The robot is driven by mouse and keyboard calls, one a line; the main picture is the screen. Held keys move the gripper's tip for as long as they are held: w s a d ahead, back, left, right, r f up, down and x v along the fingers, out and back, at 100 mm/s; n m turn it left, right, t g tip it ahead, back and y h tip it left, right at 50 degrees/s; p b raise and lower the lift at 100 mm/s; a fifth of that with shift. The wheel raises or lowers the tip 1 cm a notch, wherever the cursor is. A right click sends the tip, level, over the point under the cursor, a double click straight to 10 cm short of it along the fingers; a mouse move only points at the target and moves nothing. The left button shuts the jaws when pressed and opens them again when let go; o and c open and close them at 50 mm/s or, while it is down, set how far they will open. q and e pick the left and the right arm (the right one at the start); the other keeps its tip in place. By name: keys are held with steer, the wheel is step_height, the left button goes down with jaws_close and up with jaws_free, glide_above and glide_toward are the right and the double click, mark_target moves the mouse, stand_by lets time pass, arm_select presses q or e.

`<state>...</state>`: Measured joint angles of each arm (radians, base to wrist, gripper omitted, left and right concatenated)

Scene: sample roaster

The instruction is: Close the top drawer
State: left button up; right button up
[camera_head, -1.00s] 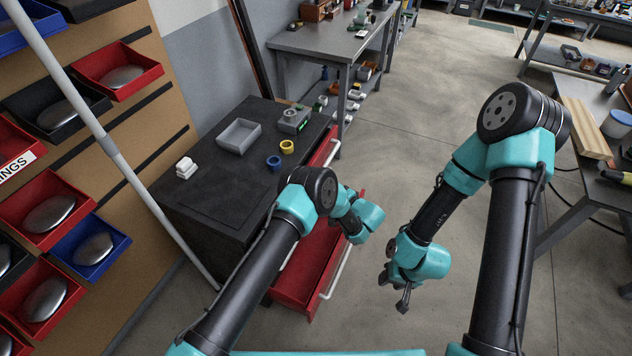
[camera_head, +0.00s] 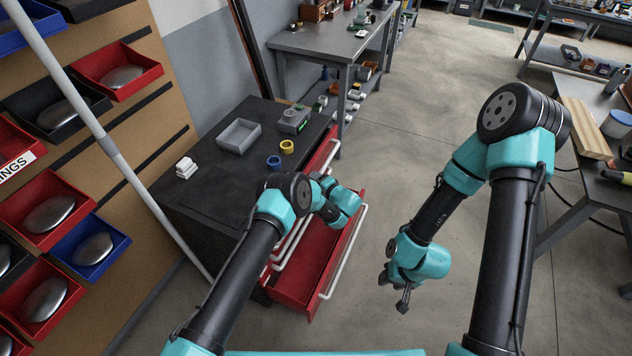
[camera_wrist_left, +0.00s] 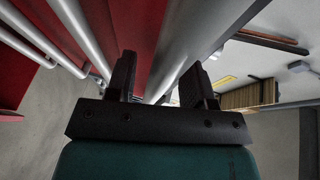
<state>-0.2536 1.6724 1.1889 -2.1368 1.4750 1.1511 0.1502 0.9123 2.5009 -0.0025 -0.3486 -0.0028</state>
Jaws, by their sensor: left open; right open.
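The red drawer (camera_head: 318,255) stands pulled out of the dark cabinet (camera_head: 215,185) in the head view, its long pale handle (camera_head: 345,250) along the outer front. My left arm reaches over the drawer from the left, and its wrist covers part of it; the fingertips are not clear there. In the left wrist view my left gripper (camera_wrist_left: 160,80) is open, with red panels (camera_wrist_left: 132,30) and silver bars (camera_wrist_left: 75,35) close ahead. I cannot tell whether it touches them. My right gripper (camera_head: 404,297) is open and empty, right of the drawer and apart from it.
On the cabinet top are a grey tray (camera_head: 239,136), a grey device (camera_head: 294,119), blue (camera_head: 273,162) and yellow (camera_head: 287,146) rings, and white blocks (camera_head: 186,167). A bin wall stands left, a workbench (camera_head: 340,45) behind.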

arm_select(q)
jaws_close()
stand_by(0.3)
steer(key=shift+w+a+r, duration=0.1)
steer(key=shift+w+a, duration=0.35)
steer(key=shift+a, duration=0.4)
steer(key=shift+w+a, duration=0.4)
steer(key=shift+a, duration=0.45)
jaws_free()
steer(key=v, duration=1.7)
steer(key=shift+s, duration=0.25)
